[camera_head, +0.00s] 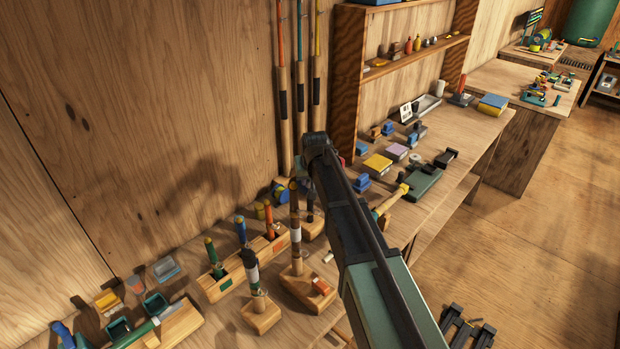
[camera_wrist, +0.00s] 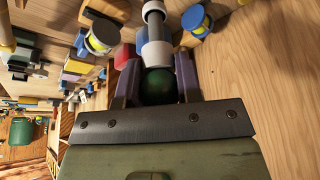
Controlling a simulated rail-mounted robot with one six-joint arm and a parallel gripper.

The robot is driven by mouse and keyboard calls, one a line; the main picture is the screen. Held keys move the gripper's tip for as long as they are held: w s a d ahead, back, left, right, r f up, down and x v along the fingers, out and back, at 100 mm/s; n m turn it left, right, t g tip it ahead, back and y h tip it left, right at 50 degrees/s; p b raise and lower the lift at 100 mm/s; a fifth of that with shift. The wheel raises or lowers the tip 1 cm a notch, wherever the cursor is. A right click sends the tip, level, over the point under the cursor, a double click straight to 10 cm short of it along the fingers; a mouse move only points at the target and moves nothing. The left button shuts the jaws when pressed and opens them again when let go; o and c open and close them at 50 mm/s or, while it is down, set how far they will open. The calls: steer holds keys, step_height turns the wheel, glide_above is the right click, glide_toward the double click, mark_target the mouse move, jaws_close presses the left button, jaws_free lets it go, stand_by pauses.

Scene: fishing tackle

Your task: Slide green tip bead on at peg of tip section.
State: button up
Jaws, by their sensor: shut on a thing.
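In the wrist view, my gripper (camera_wrist: 157,72) is shut on the green bead (camera_wrist: 158,88), a dark green ball between its two purple-grey fingers. Straight beyond the bead is a banded white and grey-blue cylinder (camera_wrist: 155,32), which looks like the tip section with its peg. The bead and the near end of this cylinder overlap in the view. I cannot tell whether they touch or whether the bead is around the peg. In the head view, my arm hides the bead and most of the gripper.
In the head view, wooden blocks with upright handles (camera_head: 261,312) stand on the bench near my arm. Tall rods (camera_head: 283,60) lean at the wall. Small boxes (camera_head: 377,164) crowd the bench to the right. In the wrist view, a red block (camera_wrist: 124,56) lies left of the fingers.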

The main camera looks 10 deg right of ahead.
steer(key=shift+f+b, duration=1.1)
steer(key=shift+f, duration=0.1)
steer(key=o, duration=1)
steer(key=p+v, duration=1)
steer(key=shift+s+r, duration=0.2)
steer(key=shift+r, duration=0.1)
